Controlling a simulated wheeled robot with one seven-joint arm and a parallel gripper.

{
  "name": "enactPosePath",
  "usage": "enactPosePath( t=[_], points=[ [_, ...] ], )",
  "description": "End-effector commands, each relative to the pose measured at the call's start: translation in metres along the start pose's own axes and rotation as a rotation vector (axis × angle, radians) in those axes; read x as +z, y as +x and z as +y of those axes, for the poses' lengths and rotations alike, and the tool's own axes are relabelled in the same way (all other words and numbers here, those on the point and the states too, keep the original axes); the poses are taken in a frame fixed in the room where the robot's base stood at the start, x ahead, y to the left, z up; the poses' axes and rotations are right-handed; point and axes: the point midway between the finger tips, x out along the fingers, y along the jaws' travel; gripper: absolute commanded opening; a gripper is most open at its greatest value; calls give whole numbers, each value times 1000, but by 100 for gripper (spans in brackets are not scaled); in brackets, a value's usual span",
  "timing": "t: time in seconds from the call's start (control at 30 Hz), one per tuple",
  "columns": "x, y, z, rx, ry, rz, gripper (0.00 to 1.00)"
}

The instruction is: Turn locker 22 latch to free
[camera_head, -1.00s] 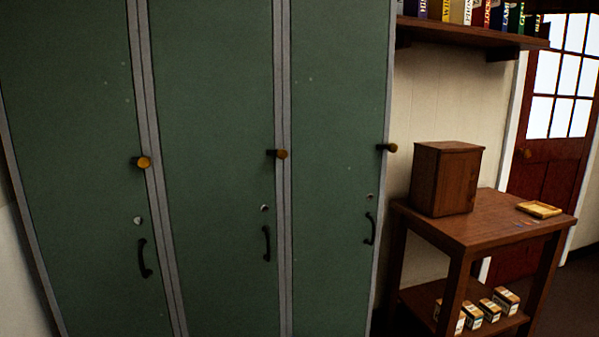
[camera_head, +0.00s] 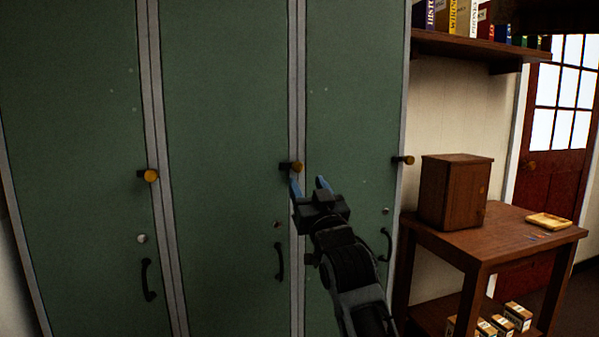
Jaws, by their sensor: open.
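Three tall green locker doors stand side by side, and no number is readable on any of them. Each has a dark latch with a brass-coloured end at its right edge: the left latch (camera_head: 148,176), the middle latch (camera_head: 291,167) and the right latch (camera_head: 403,160). All three latches lie roughly level. My gripper (camera_head: 309,184) is open, its two bluish fingertips just below and right of the middle latch. I cannot tell whether a fingertip touches that latch. My arm hides the lower left part of the right door.
Below the latches are round locks and dark handles, such as the left handle (camera_head: 148,280) and middle handle (camera_head: 279,262). To the right, a wooden table (camera_head: 478,240) holds a wooden box (camera_head: 455,190) and a small tray (camera_head: 548,221). A shelf (camera_head: 470,48) with books hangs above.

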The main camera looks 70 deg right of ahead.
Motion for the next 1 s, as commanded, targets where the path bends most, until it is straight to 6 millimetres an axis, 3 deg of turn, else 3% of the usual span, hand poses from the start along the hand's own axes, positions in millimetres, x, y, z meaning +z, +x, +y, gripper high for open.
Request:
enactPosePath(
  t=[0.2,0.4,0.8,1.0],
  points=[
    [-2,36,0,0,2,0,53],
    [-1,58,-1,-2,2,0,53],
    [0,65,-1,-2,1,0,52],
    [0,64,-1,-3,1,0,33]
  ],
)
